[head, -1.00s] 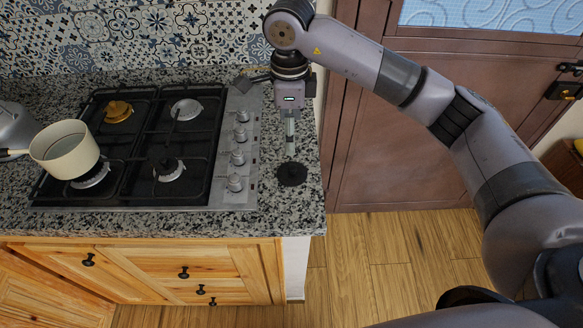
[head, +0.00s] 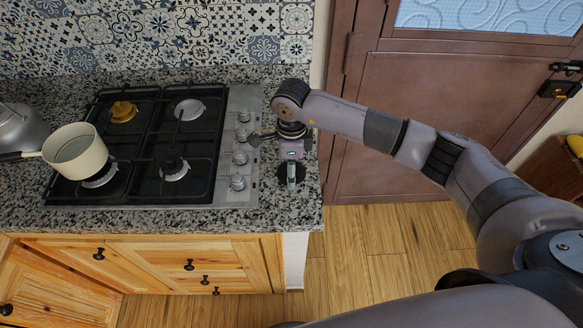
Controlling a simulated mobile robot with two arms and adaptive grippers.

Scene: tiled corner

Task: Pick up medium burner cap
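The burner cap, a small dark disc (head: 282,177), lies on the granite counter to the right of the stove, near the front right corner. My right gripper (head: 291,183) points down directly over the disc and hides its middle; only its edges show on both sides. The fingers appear as one narrow light strip, so I cannot tell whether they are apart or touching the disc. My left gripper is not in view.
The gas stove (head: 223,190) with black grates and a row of knobs (head: 239,158) stands just left of the gripper. A cream pot (head: 76,152) sits on its front left burner, and a kettle (head: 20,128) stands at the far left. A wooden door (head: 420,130) is at the right.

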